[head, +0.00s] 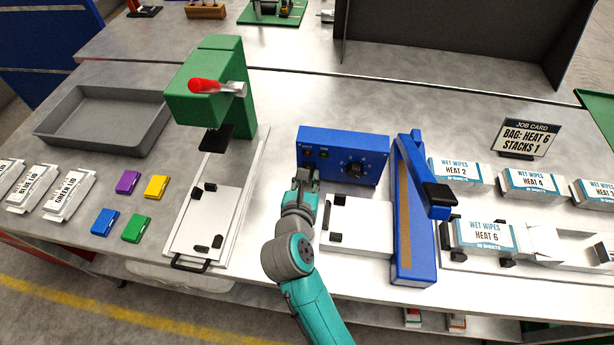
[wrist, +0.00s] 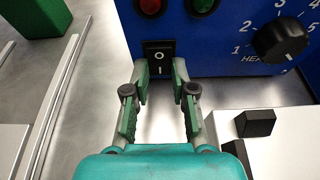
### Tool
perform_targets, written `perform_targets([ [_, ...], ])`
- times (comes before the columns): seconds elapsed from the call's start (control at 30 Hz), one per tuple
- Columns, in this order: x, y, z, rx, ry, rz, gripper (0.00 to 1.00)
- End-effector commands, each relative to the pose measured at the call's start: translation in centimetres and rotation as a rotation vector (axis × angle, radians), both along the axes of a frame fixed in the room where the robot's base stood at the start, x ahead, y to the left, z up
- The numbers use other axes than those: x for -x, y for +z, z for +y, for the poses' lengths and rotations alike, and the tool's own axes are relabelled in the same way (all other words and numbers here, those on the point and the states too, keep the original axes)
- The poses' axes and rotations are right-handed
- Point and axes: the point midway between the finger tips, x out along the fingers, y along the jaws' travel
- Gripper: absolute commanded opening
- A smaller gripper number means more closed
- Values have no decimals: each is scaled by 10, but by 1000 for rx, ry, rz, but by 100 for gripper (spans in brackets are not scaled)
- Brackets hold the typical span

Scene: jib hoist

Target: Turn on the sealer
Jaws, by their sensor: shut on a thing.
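The sealer's blue control box (head: 372,145) stands at the middle of the bench, with the blue sealing arm (head: 408,200) to its right. A red lamp (wrist: 150,5) and green lamp (wrist: 203,5) above look dark. The heat dial (wrist: 280,42) is to the right; its setting is unclear.
A green press (head: 212,90) with a red lever stands left. A grey tray (head: 100,120) and several coloured packs (head: 128,182) lie further left. A white plate (head: 362,225) lies below the box.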

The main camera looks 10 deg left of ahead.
Motion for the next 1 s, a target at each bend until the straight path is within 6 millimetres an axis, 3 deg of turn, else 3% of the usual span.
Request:
perform_targets([
  [0.3,-1,-4,-1,8,0,-173,0],
  [0.67,0,-4,0,8,3,-192,0],
  [0.7,0,-4,0,8,3,-192,27],
  [0.8,0,-4,0,8,3,-192,50],
  [1.0,0,-4,0,8,3,-191,50],
])
